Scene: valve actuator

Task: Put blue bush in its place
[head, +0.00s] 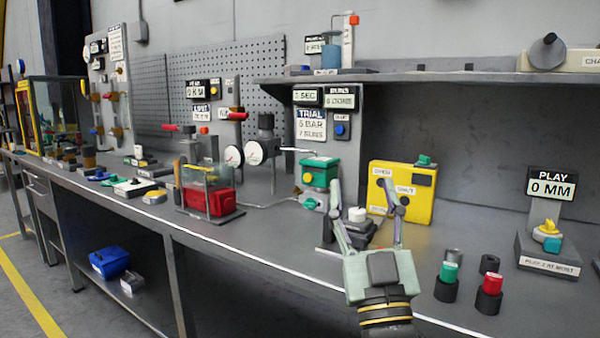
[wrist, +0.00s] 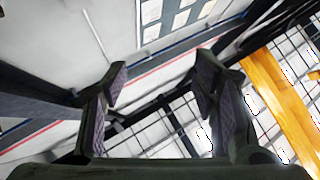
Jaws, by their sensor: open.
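My gripper (head: 360,190) is raised in front of the bench in the head view, fingers pointing up, open and with nothing between them. In the wrist view my gripper (wrist: 160,72) shows two spread, empty fingers. A green bush (head: 449,271) and a red bush (head: 492,283) sit in dark holders on the bench, right of my gripper.
A yellow box (head: 402,191) and a green-topped valve unit (head: 319,172) stand behind my gripper. A play gauge stand (head: 548,255) is at the right. Bare bench lies between the yellow box and the holders.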

